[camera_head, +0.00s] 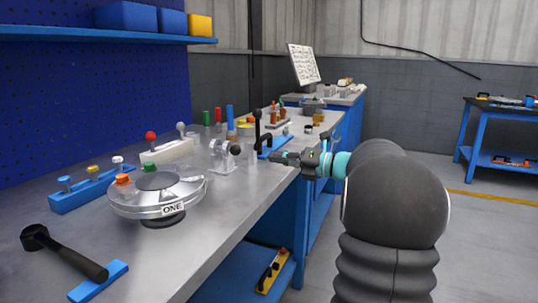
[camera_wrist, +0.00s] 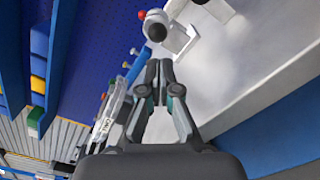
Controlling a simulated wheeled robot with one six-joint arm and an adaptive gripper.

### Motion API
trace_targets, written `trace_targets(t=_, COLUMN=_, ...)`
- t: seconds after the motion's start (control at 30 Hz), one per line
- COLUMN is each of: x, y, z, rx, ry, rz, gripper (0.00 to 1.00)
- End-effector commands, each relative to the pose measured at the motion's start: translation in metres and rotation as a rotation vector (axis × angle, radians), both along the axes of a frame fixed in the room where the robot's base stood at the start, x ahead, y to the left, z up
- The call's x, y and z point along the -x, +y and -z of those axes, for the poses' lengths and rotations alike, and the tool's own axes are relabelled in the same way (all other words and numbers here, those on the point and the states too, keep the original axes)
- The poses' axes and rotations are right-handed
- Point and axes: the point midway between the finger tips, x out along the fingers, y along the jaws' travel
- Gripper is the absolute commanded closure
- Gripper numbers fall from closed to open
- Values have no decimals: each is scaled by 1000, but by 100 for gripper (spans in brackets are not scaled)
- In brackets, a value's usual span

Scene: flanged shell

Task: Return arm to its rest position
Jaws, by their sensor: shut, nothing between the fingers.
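My arm reaches forward from the lower right in the head view. My gripper (camera_head: 278,157) is held just past the front edge of the long grey workbench (camera_head: 225,225), near its middle. In the wrist view my gripper (camera_wrist: 158,66) has its fingertips together and nothing between them. A small grey clamp-like device (camera_head: 223,155) with a dark knob stands on the bench to the left of the gripper. A round silver flanged shell (camera_head: 158,194) labelled ONE sits on the bench further left.
A black-handled tool (camera_head: 70,255) lies at the bench's near end. A blue holder (camera_head: 85,190) with coloured knobs stands behind the shell. A dark lever on a blue base (camera_head: 264,135) stands close behind the gripper. Floor to the right is clear up to a blue table (camera_head: 500,115).

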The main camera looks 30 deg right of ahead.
Motion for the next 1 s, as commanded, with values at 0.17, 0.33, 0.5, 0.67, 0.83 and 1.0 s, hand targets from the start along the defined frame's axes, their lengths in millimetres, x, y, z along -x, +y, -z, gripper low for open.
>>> trace_targets(t=0.17, x=26, y=-21, z=0, rx=0, ry=0, rz=4, gripper=100)
trace_targets(t=0.33, x=40, y=-32, z=0, rx=0, ry=0, rz=2, gripper=100)
trace_targets(t=0.5, x=45, y=-35, z=0, rx=0, ry=0, rz=1, gripper=100)
trace_targets(t=0.67, x=45, y=-35, z=0, rx=11, ry=-10, rz=1, gripper=100)
trace_targets(t=0.83, x=42, y=-38, z=4, rx=160, ry=-99, rz=16, gripper=100)
trace_targets(t=1.0, x=45, y=-40, z=54, rx=504, ry=-157, rz=-10, gripper=100)
